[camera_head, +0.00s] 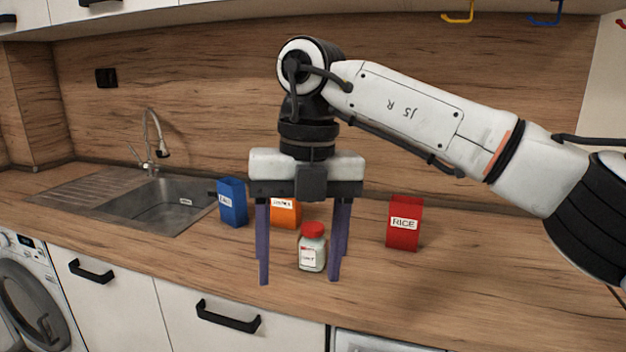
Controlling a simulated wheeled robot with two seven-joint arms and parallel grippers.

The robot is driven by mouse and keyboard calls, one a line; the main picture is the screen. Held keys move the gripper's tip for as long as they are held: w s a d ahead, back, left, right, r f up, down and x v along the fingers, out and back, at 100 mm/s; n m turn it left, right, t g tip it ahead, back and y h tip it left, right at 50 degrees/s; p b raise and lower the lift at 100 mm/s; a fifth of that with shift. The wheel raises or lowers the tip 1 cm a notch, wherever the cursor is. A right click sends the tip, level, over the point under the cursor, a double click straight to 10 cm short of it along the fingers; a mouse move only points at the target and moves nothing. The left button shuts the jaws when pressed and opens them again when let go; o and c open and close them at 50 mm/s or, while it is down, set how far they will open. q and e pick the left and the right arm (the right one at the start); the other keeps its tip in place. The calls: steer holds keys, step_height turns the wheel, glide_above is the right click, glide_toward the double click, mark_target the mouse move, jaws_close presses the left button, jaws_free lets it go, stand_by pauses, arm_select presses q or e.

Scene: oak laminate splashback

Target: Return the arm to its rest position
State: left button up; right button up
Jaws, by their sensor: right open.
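My right arm (405,110) comes in from the right, raised over the worktop. Its gripper (298,278) points down, with its two purple fingers spread wide apart and open. A glass jar with a red lid (312,250) stands upright on the worktop and appears between the fingers in the picture. I cannot tell whether it is between them in depth; no finger visibly grips it. My left gripper is not in view.
On the worktop (460,290) stand a blue box (232,203), a partly hidden orange box (285,212) and a red RICE box (404,224). A sink (165,205) with a tap (156,140) is at left. Coloured hooks (457,14) hang at upper right. The right front worktop is clear.

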steer(key=s+a+f+n+g+y, duration=0.2)
steer(key=s+a+f+g+y, duration=0.4)
steer(key=a, duration=0.5)
steer(key=s+a+r+m+y, duration=0.35)
steer(key=a+y, duration=0.35)
steer(key=y, duration=0.4)
steer(key=w+d+f+m+t+y, duration=0.1)
steer(key=w+d+f+m+t, duration=0.3)
steer(key=m+t, duration=0.5)
steer(key=w+d+f+m+t+y, duration=0.25)
steer(key=w+d+m+t, duration=0.35)
steer(key=m+t, duration=0.3)
steer(key=d+f+m+t+h, duration=0.3)
steer(key=d+f+m+h, duration=0.25)
steer(key=f, duration=0.25)
steer(key=d+f+m+t+h, duration=0.2)
steer(key=d+f+m+h, duration=0.35)
steer(key=f, duration=0.25)
steer(key=s+d+f+m+g+h, duration=0.2)
steer(key=s+d+f+g+h, duration=0.2)
steer(key=s+d+f, duration=0.3)
steer(key=s+d+f+m+g+h, duration=0.3)
steer(key=s+d+f, duration=0.5)
steer(key=s+f, duration=0.5)
step_height(320, 180, down, 4)
steer(key=shift+s+d+g+h, duration=0.25)
steer(key=shift+s+g+h, duration=0.15)
steer(key=shift+g+h, duration=0.1)
steer(key=shift+m, duration=0.25)
